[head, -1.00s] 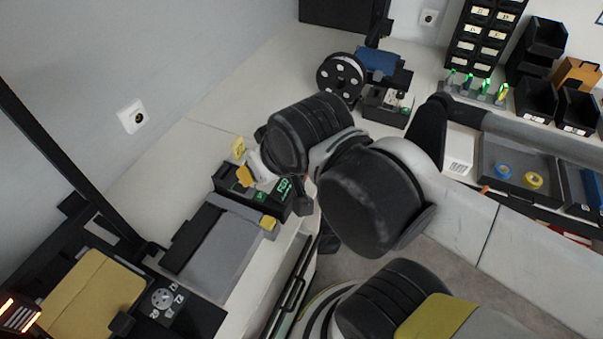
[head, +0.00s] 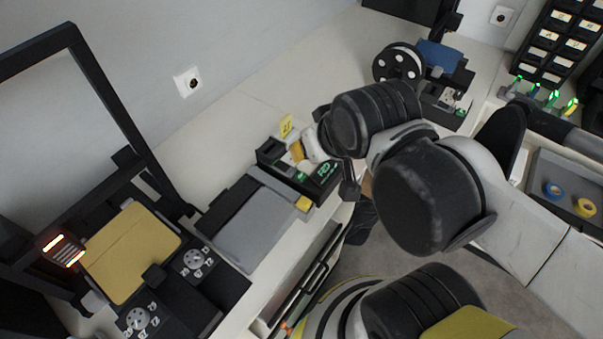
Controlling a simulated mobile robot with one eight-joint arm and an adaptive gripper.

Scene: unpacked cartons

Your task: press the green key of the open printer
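A small black device (head: 271,153) with green markings on its top stands on the white worktop, near the middle of the head view. It looks like the printer, but whether it is open is hard to make out. A small green key (head: 302,176) shows on its near side, and a green lit panel lies to the right of it. My gripper (head: 298,152), with an orange-yellow part at its end, is just above the device's top and hides part of it. Whether it touches, and how its fingers stand, I cannot tell.
A yellow tag (head: 286,126) stands behind the device. A grey flat-topped unit (head: 254,228) with a yellow corner lies to the front left. A black-framed machine with a yellow plate (head: 131,252) fills the left. A spool (head: 398,66) stands at the back right.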

